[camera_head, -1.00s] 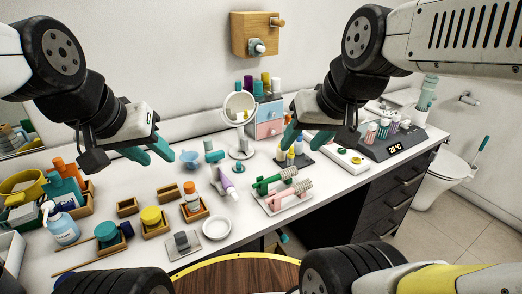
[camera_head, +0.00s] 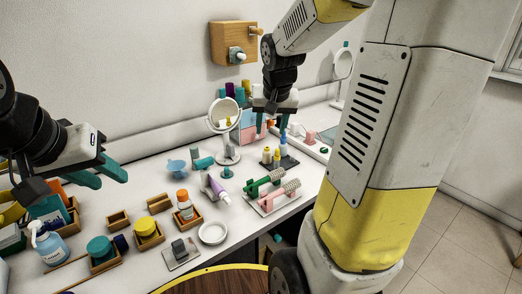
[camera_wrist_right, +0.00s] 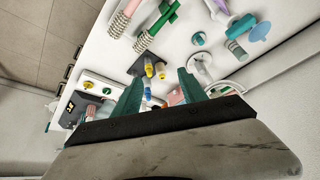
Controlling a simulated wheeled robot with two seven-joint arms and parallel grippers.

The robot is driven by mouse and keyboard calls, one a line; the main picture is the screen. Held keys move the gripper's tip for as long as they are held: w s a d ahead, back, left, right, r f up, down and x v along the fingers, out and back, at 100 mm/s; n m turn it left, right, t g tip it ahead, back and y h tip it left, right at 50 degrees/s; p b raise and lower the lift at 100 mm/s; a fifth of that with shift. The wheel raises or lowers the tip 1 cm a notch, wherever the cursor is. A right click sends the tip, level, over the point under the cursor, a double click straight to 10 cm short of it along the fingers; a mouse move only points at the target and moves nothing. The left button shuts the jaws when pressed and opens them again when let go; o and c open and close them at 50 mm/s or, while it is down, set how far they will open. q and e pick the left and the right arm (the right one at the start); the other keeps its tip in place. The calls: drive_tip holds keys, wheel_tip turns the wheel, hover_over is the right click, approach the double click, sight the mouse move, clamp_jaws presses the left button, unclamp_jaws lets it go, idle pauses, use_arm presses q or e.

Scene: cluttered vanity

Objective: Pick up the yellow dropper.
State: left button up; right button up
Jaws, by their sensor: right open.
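Two small yellow items stand side by side, a left one (camera_head: 267,155) and a right one (camera_head: 277,157), at a dark tray (camera_head: 289,162). They look like dropper bottles; I cannot tell them apart by type. They also show in the right wrist view, as one yellow top (camera_wrist_right: 149,69) and another (camera_wrist_right: 161,74). A blue dropper (camera_head: 284,141) is just behind them. My right gripper (camera_head: 272,130) is open and empty, above and behind the yellow items. In its wrist view, they appear between and beyond its fingertips (camera_wrist_right: 159,76). My left gripper (camera_head: 113,180) is open and empty at the left.
A round mirror (camera_head: 224,113) stands left of my right gripper, with a pink and blue drawer box (camera_head: 247,134) behind. A purple tube (camera_head: 216,188) and a white dish (camera_head: 213,233) are further left.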

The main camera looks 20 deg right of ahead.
drive_tip(key=m+g+h, duration=0.1)
drive_tip(key=m, duration=0.1)
approach(277, 149)
wheel_tip(277, 149, down, 3)
drive_tip(key=x, duration=0.5)
drive_tip(key=w+x, duration=0.1)
drive_tip(key=x, duration=0.2)
drive_tip(key=shift+d+r, duration=0.25)
drive_tip(key=shift+d, duration=0.1)
drive_tip(key=shift+c, duration=0.2)
clamp_jaws()
